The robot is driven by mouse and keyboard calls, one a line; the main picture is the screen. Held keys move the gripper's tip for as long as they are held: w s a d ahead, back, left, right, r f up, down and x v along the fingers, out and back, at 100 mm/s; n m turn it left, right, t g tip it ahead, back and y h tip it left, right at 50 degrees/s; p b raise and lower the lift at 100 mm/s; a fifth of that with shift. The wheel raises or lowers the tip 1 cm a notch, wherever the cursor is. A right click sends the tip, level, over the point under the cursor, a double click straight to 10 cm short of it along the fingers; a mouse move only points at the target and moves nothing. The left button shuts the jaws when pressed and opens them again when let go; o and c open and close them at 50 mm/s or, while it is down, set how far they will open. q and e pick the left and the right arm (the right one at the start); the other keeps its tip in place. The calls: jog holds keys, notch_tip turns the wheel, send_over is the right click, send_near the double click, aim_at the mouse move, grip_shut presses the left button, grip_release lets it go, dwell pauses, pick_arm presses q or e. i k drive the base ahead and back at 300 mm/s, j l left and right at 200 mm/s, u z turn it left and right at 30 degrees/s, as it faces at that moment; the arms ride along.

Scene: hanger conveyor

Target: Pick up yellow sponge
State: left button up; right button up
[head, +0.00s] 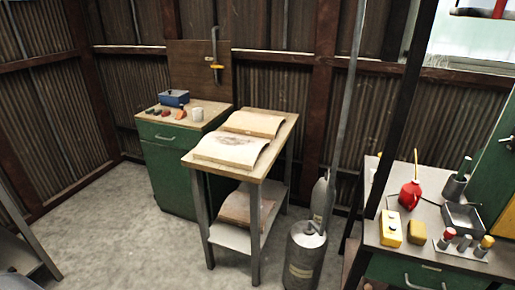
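A small dull yellow block (416,232), which looks like the yellow sponge, lies on the right workbench (436,213) near its front. Just left of it stands a brighter yellow box (390,228) with a small dark mark on its side. The two are close together, and whether they touch is hard to tell. Neither of my grippers shows in the head view.
A red oil can (410,194), a grey metal tray (462,217) and a rack of coloured-top items (461,246) surround the block. A dark post (398,110) rises at the bench's left. Gas cylinders (305,258) and a book table (272,147) stand further left.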

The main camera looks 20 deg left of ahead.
aim_at(416, 230)
jog(key=i+z, duration=0.1)
jog(key=z, duration=0.45)
jog(key=i+j+z, duration=0.2)
jog(key=j+z, duration=0.2)
jog(key=j, duration=0.15)
jog(key=i+j+z, duration=0.2)
jog(key=i+j, duration=0.1)
jog(key=j, duration=0.2)
jog(key=i+j+z, duration=0.1)
jog(key=j, duration=0.25)
jog(key=i+j, duration=0.1)
jog(key=j, duration=0.2)
